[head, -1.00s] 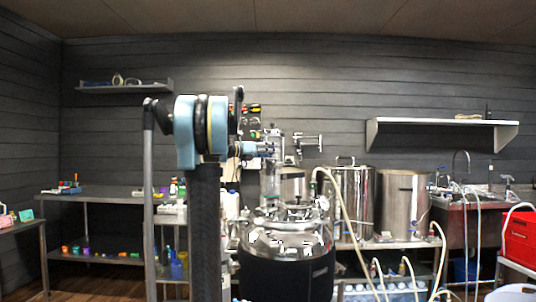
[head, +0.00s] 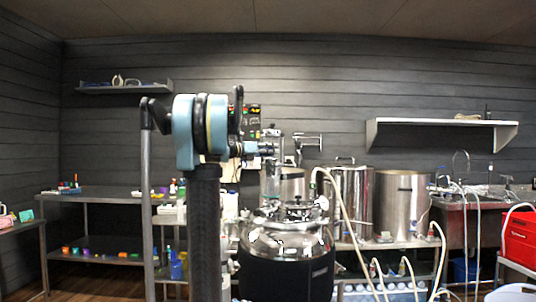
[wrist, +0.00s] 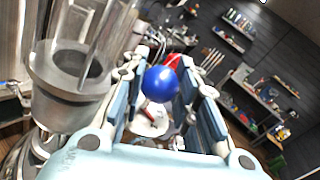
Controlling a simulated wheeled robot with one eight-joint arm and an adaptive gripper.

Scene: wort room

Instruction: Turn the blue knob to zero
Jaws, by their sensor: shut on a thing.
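The blue knob (wrist: 160,84) is a glossy round ball with red parts just behind it in the wrist view. My gripper (wrist: 164,78) has its two pale blue and white fingers on either side of the knob and is shut on it. What the knob turns on and any scale or zero mark are hidden or too small to read. In the head view my arm reaches toward the steel vessel (head: 285,243), and the knob cannot be made out there.
A clear cylinder in a grey metal collar (wrist: 70,75) stands close on the left in the wrist view. Steel pots (head: 402,205) and pale hoses are to the right of the vessel. A shelf unit (head: 105,195) with small items is at left.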

